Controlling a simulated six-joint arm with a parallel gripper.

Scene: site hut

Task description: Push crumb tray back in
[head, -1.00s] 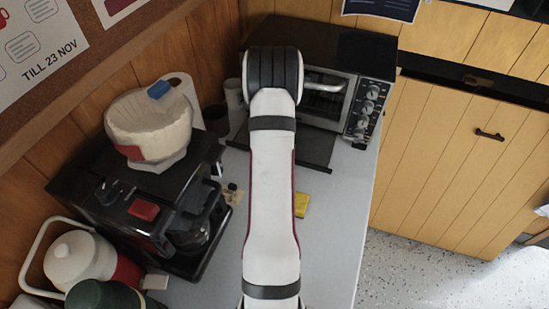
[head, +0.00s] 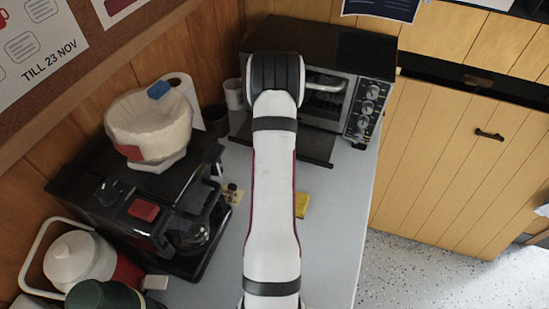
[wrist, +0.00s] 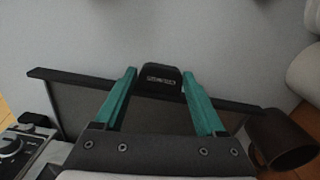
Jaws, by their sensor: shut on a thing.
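The toaster oven (head: 345,50) stands at the back of the counter. In the head view my arm hides the gripper and the handle.
A dark cup (head: 217,119) and a white mug (head: 233,93) stand left of the oven; a dark cup (wrist: 282,138) is close to the tray's end. A coffee maker (head: 150,210) stands at left. A yellow sponge (head: 302,205) lies on the counter (head: 335,225).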

